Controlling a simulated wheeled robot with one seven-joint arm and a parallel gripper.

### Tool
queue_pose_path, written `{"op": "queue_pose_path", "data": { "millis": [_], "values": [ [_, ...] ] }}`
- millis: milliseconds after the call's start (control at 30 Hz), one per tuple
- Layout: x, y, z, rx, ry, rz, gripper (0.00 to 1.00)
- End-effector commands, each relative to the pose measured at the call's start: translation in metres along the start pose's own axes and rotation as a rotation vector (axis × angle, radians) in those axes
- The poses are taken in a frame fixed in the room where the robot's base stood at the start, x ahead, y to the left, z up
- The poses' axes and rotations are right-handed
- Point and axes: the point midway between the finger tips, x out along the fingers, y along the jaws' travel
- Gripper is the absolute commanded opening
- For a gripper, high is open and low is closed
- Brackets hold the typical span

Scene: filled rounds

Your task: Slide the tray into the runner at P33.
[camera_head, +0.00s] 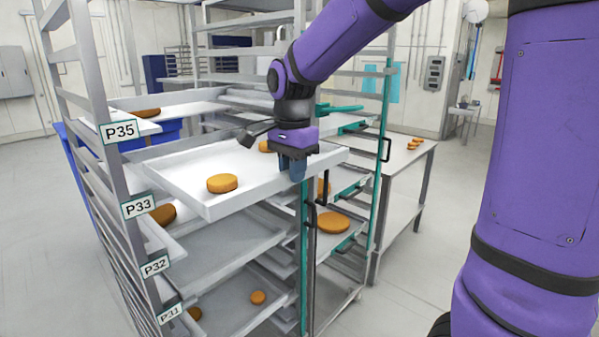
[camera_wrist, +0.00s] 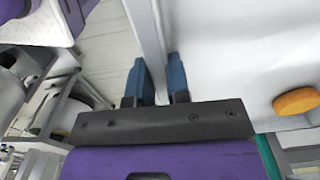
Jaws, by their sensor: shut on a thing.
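The tray (camera_head: 178,166) is a shallow grey-white tray with a raised rim. An orange-brown round (camera_head: 222,183) lies on it, and a second round (camera_head: 265,146) is partly hidden by my gripper. My gripper (camera_head: 291,168) is shut on the tray's near rim, right of its middle. The wrist view shows the rim (camera_wrist: 149,30) between the blue fingers (camera_wrist: 160,82), with one round (camera_wrist: 297,101) inside.
Below are the P32 label (camera_head: 155,266) and P31 label (camera_head: 170,312), with trays holding rounds at lower levels. A teal-posted rack (camera_head: 383,150) stands close on the right, its black handle (camera_head: 322,188) near the tray. A side table (camera_head: 418,150) holds small rounds. Floor at left is clear.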

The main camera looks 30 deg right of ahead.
Motion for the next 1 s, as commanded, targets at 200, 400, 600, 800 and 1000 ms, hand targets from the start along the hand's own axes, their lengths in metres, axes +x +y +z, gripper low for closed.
{"op": "queue_pose_path", "data": {
  "millis": [200,400,600,800,1000],
  "values": [
    [0.000,-0.015,0.000,0.000,0.001,-0.002,0.00],
    [0.001,-0.028,0.000,0.000,0.001,-0.002,0.00],
    [0.001,-0.041,0.000,0.000,0.001,-0.003,0.00],
    [0.002,-0.054,0.000,0.000,0.001,-0.003,0.00],
    [0.002,-0.067,0.000,0.000,0.001,-0.002,0.00]
  ]
}}
